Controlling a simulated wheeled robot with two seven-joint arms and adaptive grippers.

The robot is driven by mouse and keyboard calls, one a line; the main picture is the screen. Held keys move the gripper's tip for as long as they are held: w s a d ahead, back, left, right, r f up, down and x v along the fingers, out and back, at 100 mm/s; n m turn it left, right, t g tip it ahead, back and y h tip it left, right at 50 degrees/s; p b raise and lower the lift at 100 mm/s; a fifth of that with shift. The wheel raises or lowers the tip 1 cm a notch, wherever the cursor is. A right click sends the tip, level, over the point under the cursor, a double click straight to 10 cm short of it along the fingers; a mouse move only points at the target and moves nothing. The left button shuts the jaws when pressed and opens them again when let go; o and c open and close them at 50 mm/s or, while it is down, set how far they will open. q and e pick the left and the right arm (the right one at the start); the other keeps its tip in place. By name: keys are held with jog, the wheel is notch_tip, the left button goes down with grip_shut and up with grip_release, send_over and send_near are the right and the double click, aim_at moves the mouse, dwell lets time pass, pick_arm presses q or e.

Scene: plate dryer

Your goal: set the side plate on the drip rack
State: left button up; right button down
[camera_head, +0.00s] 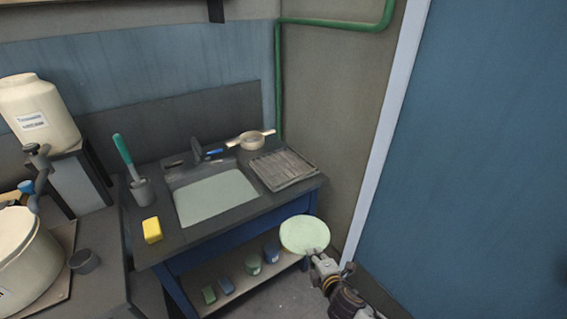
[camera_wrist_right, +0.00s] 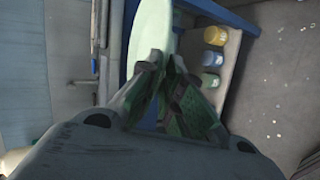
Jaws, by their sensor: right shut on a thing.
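The side plate (camera_head: 305,234) is a pale green disc in the head view, held out in front of the sink counter's right front corner. My right gripper (camera_head: 322,262) is shut on the plate's near edge. In the right wrist view the plate (camera_wrist_right: 152,35) shows beyond the fingertips of the right gripper (camera_wrist_right: 163,68). The drip rack (camera_head: 284,168) is a grey ribbed tray on the counter, right of the sink, and looks empty. The plate is apart from the rack, nearer to me. My left gripper is not in view.
The sink basin (camera_head: 214,198) is left of the rack. A yellow sponge (camera_head: 152,230) and a brush holder (camera_head: 142,190) are at the counter's left. Several jars and blocks sit on the lower shelf (camera_head: 236,281). A wall stands close on the right.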

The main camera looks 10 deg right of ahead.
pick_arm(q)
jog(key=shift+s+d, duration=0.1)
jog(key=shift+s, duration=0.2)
